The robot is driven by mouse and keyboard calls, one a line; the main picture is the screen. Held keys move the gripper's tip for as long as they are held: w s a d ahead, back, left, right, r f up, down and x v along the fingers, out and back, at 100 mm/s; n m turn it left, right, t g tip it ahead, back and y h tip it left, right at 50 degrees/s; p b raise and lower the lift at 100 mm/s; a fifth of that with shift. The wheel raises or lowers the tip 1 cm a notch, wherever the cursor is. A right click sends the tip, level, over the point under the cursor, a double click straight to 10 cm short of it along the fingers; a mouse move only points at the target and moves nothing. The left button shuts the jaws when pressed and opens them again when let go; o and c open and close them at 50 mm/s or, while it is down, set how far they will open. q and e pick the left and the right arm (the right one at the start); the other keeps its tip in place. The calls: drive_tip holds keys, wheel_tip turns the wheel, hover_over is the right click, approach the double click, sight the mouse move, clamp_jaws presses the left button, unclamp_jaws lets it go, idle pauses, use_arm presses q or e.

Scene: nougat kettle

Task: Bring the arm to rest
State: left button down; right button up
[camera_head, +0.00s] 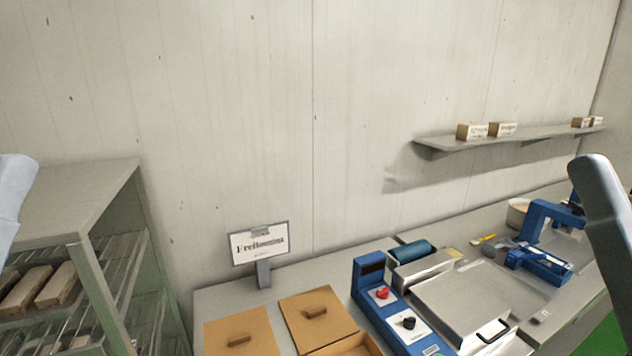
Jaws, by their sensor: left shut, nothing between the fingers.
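Neither of my grippers' fingers can be made out in the head view. A pale rounded part of my left arm shows at the left edge, beside the rack. A grey link of my right arm stands at the right edge, in front of the blue machine's end of the counter. Both arm parts appear clear of the furniture, though their distance from it is hard to judge. What lies beyond the frame edges is hidden.
A metal rack (104,205) with wrapped blocks stands left. The counter (222,300) carries a sign (259,245), cardboard lids (317,318), a blue control box (382,300), a steel unit (470,300) and a blue machine (540,262). A wall shelf (545,136) holds small boxes.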

use_arm(q)
wheel_tip(320, 180, up, 23)
drive_tip(key=p, duration=1.9)
use_arm(e)
wheel_tip(320, 180, up, 23)
use_arm(q)
wheel_tip(320, 180, down, 25)
drive_tip(key=b, duration=2.4)
drive_tip(key=shift+r+h, duration=0.2)
drive_tip(key=shift+h, duration=0.1)
use_arm(e)
wheel_tip(320, 180, down, 25)
drive_tip(key=shift+r, duration=0.2)
